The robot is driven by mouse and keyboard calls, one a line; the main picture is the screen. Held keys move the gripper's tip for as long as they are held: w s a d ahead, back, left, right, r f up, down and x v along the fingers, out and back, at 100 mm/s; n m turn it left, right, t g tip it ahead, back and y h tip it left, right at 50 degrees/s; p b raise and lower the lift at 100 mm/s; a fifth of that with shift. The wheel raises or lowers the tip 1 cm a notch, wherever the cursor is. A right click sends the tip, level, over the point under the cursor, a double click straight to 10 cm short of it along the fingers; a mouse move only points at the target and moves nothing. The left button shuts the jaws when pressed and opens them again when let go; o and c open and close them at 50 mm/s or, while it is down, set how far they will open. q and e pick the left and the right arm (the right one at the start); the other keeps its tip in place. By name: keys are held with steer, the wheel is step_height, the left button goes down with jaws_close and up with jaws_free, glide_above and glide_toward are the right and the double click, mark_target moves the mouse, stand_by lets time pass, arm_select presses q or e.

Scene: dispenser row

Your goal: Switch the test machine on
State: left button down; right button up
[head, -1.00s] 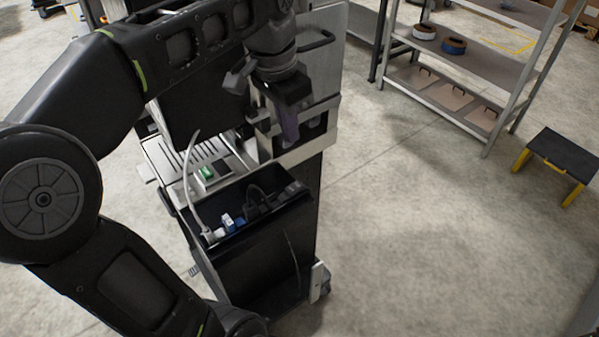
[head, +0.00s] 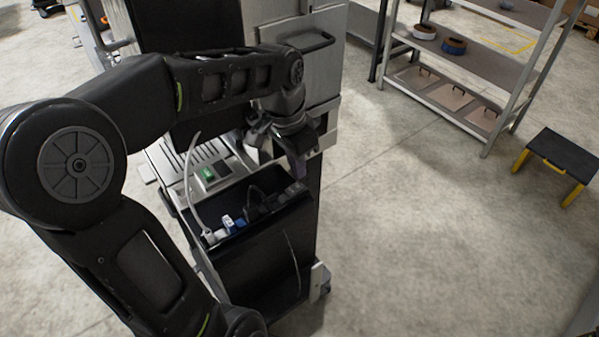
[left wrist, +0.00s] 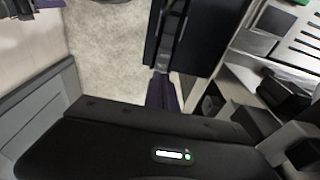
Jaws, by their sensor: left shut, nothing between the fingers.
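The test machine (head: 257,31) is a tall dark and light-grey unit on a cart, with a slotted metal tray in front. A small green switch (head: 208,174) sits on the tray's ledge; its green edge also shows in the left wrist view (left wrist: 301,2). Below it, a black open bin (head: 262,250) holds a power strip (head: 274,203) with plugs. My right gripper is not seen.
A white cable (head: 188,180) arches over the tray's left side into the bin, beside a blue plug (head: 240,223). A metal shelf rack (head: 470,65) and a black and yellow step stool (head: 563,153) stand at the right. The floor between is clear.

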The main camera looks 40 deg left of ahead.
mark_target(300, 184)
arm_select(q)
steer(key=shift+w+d+f, duration=0.1)
steer(key=shift+w+f, duration=0.05)
steer(key=shift+f, duration=0.65)
steer(key=shift+w+f, duration=0.1)
steer(key=shift+f, duration=0.65)
steer(key=shift+w+d+f+g+p, duration=0.15)
steer(key=shift+g+p, duration=0.25)
steer(key=shift+p, duration=0.2)
steer(key=shift+f, duration=0.1)
steer(key=shift+s+a+r, duration=0.15)
steer(key=shift+s+a, duration=0.05)
steer(key=shift+s, duration=0.2)
steer(key=shift+s+a+r, duration=0.1)
steer(key=shift+s+a, duration=0.05)
steer(key=shift+s, duration=0.25)
